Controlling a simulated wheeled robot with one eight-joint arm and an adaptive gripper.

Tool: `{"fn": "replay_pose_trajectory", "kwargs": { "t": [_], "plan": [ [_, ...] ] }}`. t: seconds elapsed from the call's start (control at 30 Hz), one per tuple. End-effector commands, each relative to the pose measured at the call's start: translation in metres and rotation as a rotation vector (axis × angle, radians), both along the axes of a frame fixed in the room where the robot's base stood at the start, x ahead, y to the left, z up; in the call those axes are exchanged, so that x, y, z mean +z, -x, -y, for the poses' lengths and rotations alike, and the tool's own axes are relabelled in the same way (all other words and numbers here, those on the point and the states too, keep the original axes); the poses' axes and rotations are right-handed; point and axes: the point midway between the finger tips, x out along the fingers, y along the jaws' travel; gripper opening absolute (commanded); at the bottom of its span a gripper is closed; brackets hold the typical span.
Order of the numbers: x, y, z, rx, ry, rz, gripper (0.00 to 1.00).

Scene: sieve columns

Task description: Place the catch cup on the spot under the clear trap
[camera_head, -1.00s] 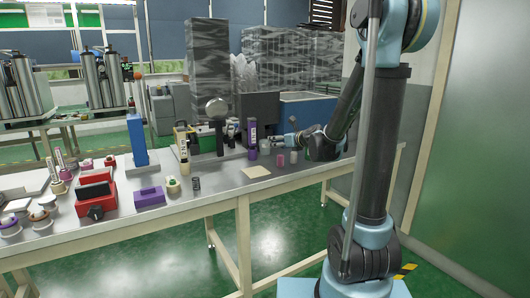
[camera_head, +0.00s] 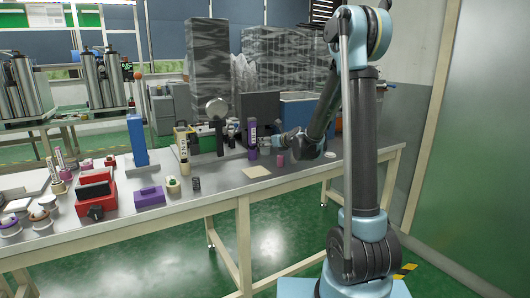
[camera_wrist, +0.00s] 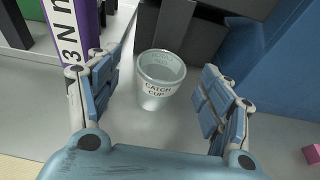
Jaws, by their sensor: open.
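The catch cup (camera_wrist: 158,88) is a clear, pale cup with its name on the front. In the wrist view it stands upright on the grey bench top. My gripper (camera_wrist: 158,97) is open, with one finger on each side of the cup and a visible gap to both. In the head view my gripper (camera_head: 283,140) is low over the bench, just right of a purple cylinder (camera_head: 252,140).
The purple lettered cylinder (camera_wrist: 78,35) stands close to my left finger. A blue surface (camera_wrist: 280,60) is at right, and a pink block (camera_wrist: 312,154) lies lower right. A beige square (camera_head: 257,172) and a round-headed stand (camera_head: 217,108) are on the bench (camera_head: 225,182).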

Motion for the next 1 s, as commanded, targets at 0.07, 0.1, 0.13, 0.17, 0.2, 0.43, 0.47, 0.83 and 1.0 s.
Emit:
{"fn": "replay_pose_trajectory", "kwargs": {
  "t": [0.07, 0.1, 0.13, 0.17, 0.2, 0.43, 0.47, 0.83, 1.0],
  "plan": [
    [-0.002, -0.003, -0.002, 0.000, 0.000, 0.000, 0.73],
    [-0.003, -0.006, -0.003, 0.000, 0.000, 0.000, 0.73],
    [-0.004, -0.009, -0.004, 0.000, 0.000, 0.000, 0.73],
    [-0.006, -0.011, -0.005, 0.000, 0.000, 0.000, 0.73],
    [-0.008, -0.015, -0.007, 0.000, 0.000, 0.000, 0.73],
    [-0.017, -0.036, -0.019, 0.001, 0.000, 0.000, 0.73],
    [-0.018, -0.038, -0.020, 0.001, 0.000, 0.000, 0.73],
    [-0.019, -0.042, -0.023, 0.000, 0.000, 0.000, 0.68],
    [-0.019, -0.042, -0.023, 0.000, 0.000, 0.000, 0.32]
  ]
}}
